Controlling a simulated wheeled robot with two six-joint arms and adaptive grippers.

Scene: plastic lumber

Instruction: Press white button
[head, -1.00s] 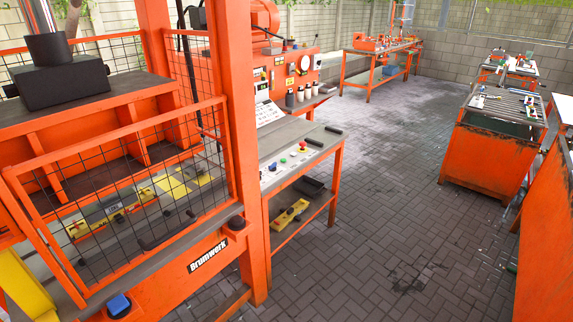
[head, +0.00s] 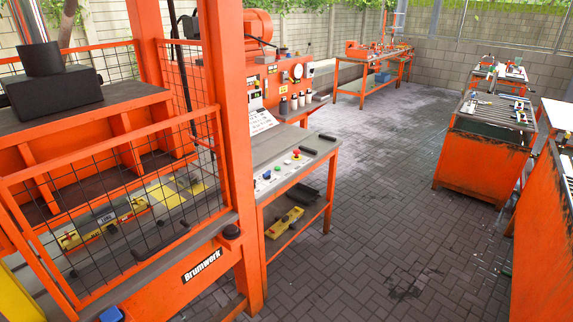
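The console table (head: 285,143) stands right of the orange press frame, with a grey top. Its sloped front strip (head: 284,173) carries several small buttons. A red mushroom button (head: 297,154) sits at the strip's right part, and a small blue button (head: 267,174) sits further left. Small pale spots also show on the strip, but they are too small to tell which is a white button. Neither of my grippers is in view.
The orange press (head: 226,150) with its mesh guard (head: 110,200) fills the left side. A yellow tool (head: 285,222) lies on the console's lower shelf. Orange workbenches (head: 475,165) stand at the right. The paved floor (head: 380,200) between is clear.

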